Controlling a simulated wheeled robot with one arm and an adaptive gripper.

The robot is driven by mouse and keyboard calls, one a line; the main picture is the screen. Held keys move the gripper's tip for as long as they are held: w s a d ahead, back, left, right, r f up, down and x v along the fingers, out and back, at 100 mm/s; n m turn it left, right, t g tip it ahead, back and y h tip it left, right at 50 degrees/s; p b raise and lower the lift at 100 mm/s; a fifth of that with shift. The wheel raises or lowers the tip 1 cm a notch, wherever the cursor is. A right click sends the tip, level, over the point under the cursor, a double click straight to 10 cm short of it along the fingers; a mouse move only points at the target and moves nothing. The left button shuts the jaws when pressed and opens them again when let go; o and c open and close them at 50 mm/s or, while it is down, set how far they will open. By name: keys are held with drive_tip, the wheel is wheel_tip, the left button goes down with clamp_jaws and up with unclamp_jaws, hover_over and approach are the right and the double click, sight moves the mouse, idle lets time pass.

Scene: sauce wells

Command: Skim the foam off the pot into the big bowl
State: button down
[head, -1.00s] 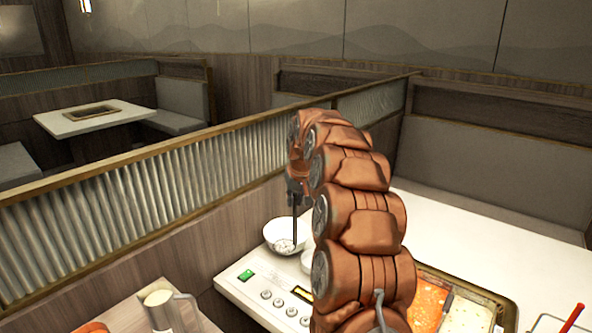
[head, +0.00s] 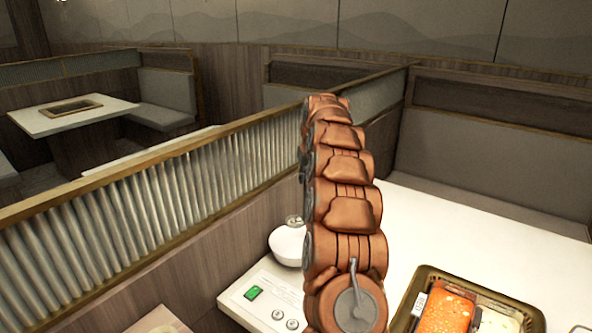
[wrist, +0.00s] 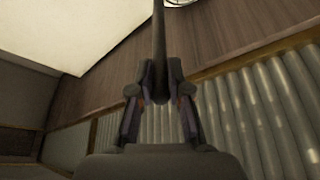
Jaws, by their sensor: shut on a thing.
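A white bowl (head: 287,246) stands at the left back of the white table in the head view, partly behind my arm. A small greyish round piece (head: 294,221) shows at its far rim; I cannot tell if it is the skimmer's head. In the wrist view my gripper (wrist: 160,98) is shut on a dark, thin handle (wrist: 159,45) that runs up out of the picture. In the head view my arm hides the gripper. I cannot make out a pot for certain.
A brown-rimmed tray (head: 408,310) with orange and pale compartments lies at the front right. A control panel (head: 272,308) with a green button is at the table's left edge. A ribbed partition (head: 130,210) runs behind the bowl.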

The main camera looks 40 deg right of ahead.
sight(306, 187)
drive_tip(key=shift+w+d, duration=0.1)
drive_tip(key=shift+w, duration=0.1)
drive_tip(key=shift+f+b, duration=0.45)
drive_tip(key=shift+f, duration=1.05)
drive_tip(key=shift+w+r, duration=0.1)
